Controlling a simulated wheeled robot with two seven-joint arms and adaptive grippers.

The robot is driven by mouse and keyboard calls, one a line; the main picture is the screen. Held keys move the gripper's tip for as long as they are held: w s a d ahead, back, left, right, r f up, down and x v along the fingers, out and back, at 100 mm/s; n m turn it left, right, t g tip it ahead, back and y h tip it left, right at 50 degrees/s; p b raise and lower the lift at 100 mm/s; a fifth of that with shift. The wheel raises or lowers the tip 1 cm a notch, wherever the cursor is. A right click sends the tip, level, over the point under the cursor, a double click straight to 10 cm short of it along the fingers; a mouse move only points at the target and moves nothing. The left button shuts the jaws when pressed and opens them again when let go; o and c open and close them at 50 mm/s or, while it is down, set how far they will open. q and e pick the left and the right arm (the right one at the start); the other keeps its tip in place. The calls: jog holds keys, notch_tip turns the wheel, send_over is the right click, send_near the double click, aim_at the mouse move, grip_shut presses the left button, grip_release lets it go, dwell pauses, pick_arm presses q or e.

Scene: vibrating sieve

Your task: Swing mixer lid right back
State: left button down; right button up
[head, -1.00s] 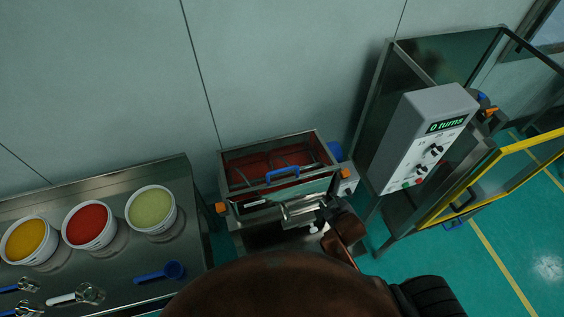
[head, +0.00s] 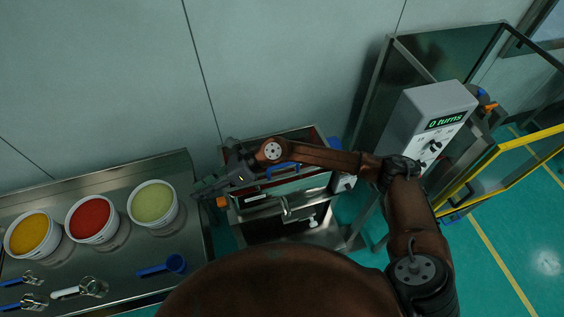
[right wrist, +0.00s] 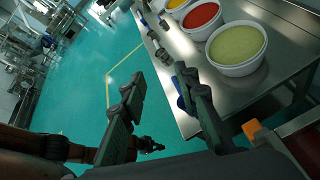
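The mixer is a steel box with a red inside (head: 300,136), standing left of the control box. My right forearm crosses over it and hides much of its top, including most of the blue handle. My right gripper (head: 212,186) is at the mixer's left end, above the gap beside the table. In the right wrist view its two fingers (right wrist: 160,103) are spread with nothing between them. My left gripper does not show in the head view. A dark tip past a brown arm in the right wrist view may be my left gripper (right wrist: 149,145), too small to read.
A steel table (head: 120,178) on the left holds tubs of yellow, red and green material, a blue scoop (head: 163,267) and other scoops. A grey control box (head: 425,135) reading "0 turns" and a yellow-edged open guard door (head: 500,165) stand right. The wall is close behind.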

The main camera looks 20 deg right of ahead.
jog(key=w+d+f+n+h, duration=0.2)
jog(key=d+f+n+h, duration=0.15)
jog(key=d+f, duration=0.2)
jog(key=n+h, duration=0.1)
jog(key=h, duration=0.8)
send_over(282, 165)
jog(key=shift+s+a+f+t, duration=0.1)
jog(key=shift+s+t, duration=0.1)
jog(key=shift+t, duration=0.2)
jog(key=shift+w+d+f+h, duration=0.1)
jog(key=shift+d+f+h, duration=0.05)
jog(key=shift+d+h, duration=0.1)
notch_tip(282, 165, down, 6)
jog(key=p, duration=0.2)
jog(key=shift+w+p, duration=0.1)
jog(key=shift+p, duration=0.2)
jog(key=shift+a+f, duration=0.1)
jog(key=shift+f, duration=0.55)
jog(key=shift+c, duration=0.6)
grip_shut()
